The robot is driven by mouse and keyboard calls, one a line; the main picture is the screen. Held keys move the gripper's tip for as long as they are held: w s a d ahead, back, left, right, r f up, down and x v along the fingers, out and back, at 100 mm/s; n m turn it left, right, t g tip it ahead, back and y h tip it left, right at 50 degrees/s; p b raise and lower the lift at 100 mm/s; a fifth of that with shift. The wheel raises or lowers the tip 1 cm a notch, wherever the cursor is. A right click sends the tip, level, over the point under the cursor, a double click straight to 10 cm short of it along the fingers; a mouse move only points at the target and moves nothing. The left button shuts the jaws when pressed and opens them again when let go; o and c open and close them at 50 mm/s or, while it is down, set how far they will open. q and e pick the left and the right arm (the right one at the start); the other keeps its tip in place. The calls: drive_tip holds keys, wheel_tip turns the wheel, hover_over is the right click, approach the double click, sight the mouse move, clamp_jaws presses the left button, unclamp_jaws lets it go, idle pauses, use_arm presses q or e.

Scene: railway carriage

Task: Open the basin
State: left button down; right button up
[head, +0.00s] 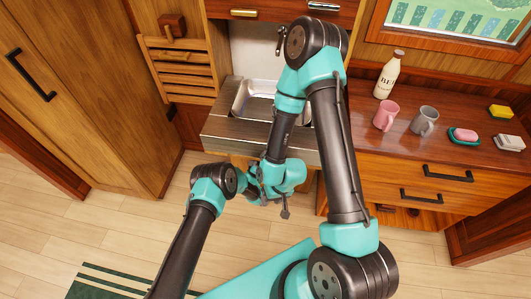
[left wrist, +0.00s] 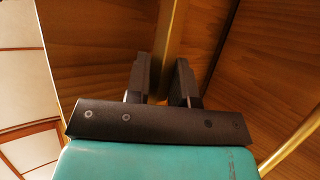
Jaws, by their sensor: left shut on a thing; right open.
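The basin (head: 240,98) is a shiny metal bowl set in a grey-brown wooden panel (head: 232,136). The panel lies about level, and the bowl shows from above, partly behind my right arm. In the left wrist view my left gripper (left wrist: 162,75) is shut on a narrow brass-coloured bar or edge (left wrist: 172,30) along dark wood. I cannot tell which part of the basin unit this is. In the head view the left fingers are not clearly seen. My right gripper (head: 275,203) is open and empty, below and in front of the panel.
A counter (head: 440,115) at the right holds a bottle (head: 387,75), a pink mug (head: 386,115), a grey mug (head: 424,121), soap (head: 464,136) and a yellow sponge (head: 500,112). A slatted wooden rack (head: 180,68) and a cupboard (head: 85,90) stand at the left.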

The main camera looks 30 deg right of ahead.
use_arm(q)
drive_tip(key=shift+w+d+r, duration=0.1)
drive_tip(key=shift+w+r, duration=0.15)
drive_tip(key=shift+r, duration=0.15)
drive_tip(key=c, duration=1.3)
unclamp_jaws()
drive_tip(key=shift+o, duration=1)
drive_tip(key=shift+s+f, duration=0.1)
drive_tip(key=shift+f, duration=0.05)
drive_tip(key=shift+f, duration=0.1)
